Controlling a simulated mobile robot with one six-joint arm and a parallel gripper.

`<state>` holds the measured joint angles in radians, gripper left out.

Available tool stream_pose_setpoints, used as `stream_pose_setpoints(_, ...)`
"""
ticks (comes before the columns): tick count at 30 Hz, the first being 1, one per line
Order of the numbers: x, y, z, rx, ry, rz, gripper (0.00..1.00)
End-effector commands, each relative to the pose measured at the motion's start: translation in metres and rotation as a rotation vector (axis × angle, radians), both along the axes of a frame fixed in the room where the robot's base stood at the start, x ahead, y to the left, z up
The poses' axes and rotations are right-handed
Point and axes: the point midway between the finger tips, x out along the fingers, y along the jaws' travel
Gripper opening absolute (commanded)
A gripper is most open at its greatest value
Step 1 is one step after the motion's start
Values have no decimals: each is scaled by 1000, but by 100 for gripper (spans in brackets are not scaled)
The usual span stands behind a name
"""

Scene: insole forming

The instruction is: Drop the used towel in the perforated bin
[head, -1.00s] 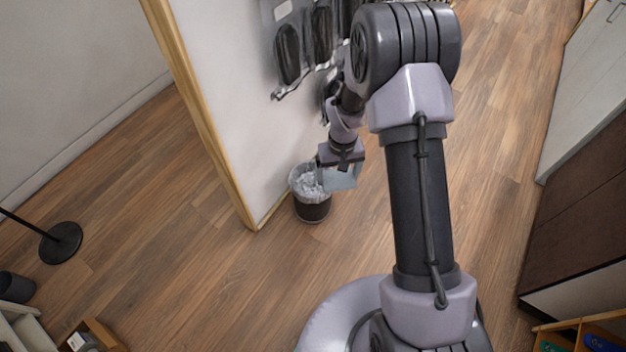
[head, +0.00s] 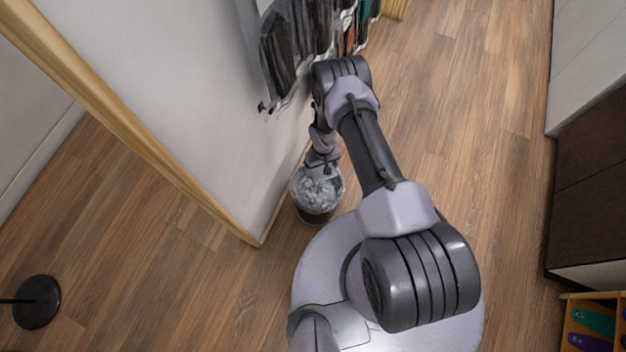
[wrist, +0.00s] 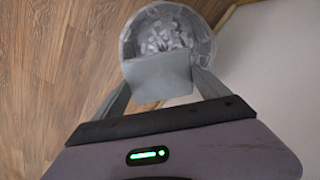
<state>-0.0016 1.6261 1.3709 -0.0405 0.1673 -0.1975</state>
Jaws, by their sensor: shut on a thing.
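The perforated bin (head: 317,215) is dark, with a pale liner and crumpled grey-white contents, and stands on the floor beside the white wall. In the wrist view the bin (wrist: 205,42) lies just beyond my fingertips. My gripper (wrist: 158,80) is shut on the towel (wrist: 158,76), a flat grey-blue piece between the two fingers. The towel overlaps the near part of the bin's opening in the wrist view. In the head view my gripper (head: 323,170) is over the bin's opening, and the towel is hard to make out there.
The white wall panel (head: 180,90) with a wooden edge stands close beside the bin. Dark items (head: 290,45) hang on it above. A round black stand base (head: 37,302) is at lower left. A dark cabinet (head: 590,190) is at right, with open wooden floor (head: 470,130) between.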

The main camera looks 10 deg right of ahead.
Motion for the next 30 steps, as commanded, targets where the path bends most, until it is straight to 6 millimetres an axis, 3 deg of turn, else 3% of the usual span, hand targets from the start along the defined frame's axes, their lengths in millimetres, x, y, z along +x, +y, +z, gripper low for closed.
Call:
stream_pose_setpoints(5,-1,0,-14,0,-1,1,47)
stream_pose_setpoints(15,-2,0,-63,0,-1,1,47)
stream_pose_setpoints(23,-1,0,-63,0,-1,1,47)
stream_pose_setpoints(24,-1,0,-63,0,-1,1,91)
stream_pose_setpoints(26,-1,0,-63,0,-1,1,100)
stream_pose_setpoints(30,-1,0,-63,0,-1,1,100)
